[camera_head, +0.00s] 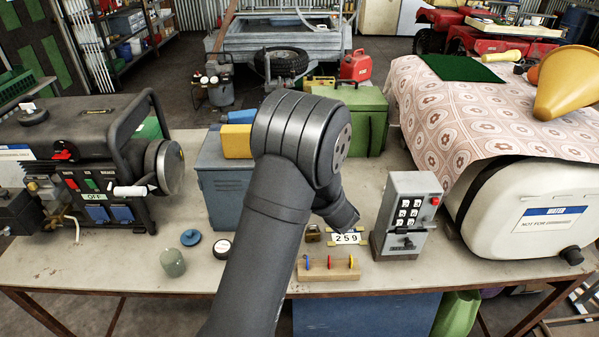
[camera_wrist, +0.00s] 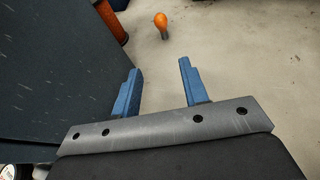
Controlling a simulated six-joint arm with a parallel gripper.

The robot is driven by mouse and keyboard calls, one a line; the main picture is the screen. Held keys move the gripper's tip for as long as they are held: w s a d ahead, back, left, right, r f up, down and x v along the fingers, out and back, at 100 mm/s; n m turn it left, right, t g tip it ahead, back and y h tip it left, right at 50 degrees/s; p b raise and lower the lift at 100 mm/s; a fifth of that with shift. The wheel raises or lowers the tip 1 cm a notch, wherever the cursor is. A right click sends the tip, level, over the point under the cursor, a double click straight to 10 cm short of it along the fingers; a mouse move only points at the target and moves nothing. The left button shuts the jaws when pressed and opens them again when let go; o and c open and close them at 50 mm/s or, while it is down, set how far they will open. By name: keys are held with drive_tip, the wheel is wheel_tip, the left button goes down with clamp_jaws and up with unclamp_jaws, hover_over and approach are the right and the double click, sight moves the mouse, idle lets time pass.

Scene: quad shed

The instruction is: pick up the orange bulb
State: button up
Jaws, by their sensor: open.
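The orange bulb (camera_wrist: 161,20) is near the top of the wrist view, with a small grey base, apparently on the pale worktop. My gripper (camera_wrist: 159,68) is open and empty. Its two blue fingers point towards the bulb, which is beyond the fingertips, roughly in line with the gap, and untouched. In the head view my dark arm covers the middle of the bench. My gripper and the bulb cannot be made out there.
A dark blue-grey surface (camera_wrist: 50,75) fills the left of the wrist view, close to the left finger. An orange-brown cylinder (camera_wrist: 110,20) is left of the bulb. In the head view, a keypad box (camera_head: 408,215) and a wooden block with coloured rings (camera_head: 328,272) stand right of my arm.

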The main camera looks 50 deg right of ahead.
drive_tip(key=x, duration=0.9)
drive_tip(key=shift+w+d, duration=0.1)
drive_tip(key=shift+w, duration=0.1)
drive_tip(key=shift+s+d+x, duration=0.1)
drive_tip(key=shift+d+x, duration=0.05)
drive_tip(key=shift+x, duration=1.25)
drive_tip(key=shift+s+d+x, duration=0.15)
drive_tip(key=shift+x, duration=1.3)
drive_tip(key=shift+f, duration=0.2)
drive_tip(key=shift+c, duration=0.3)
drive_tip(key=c, duration=0.8)
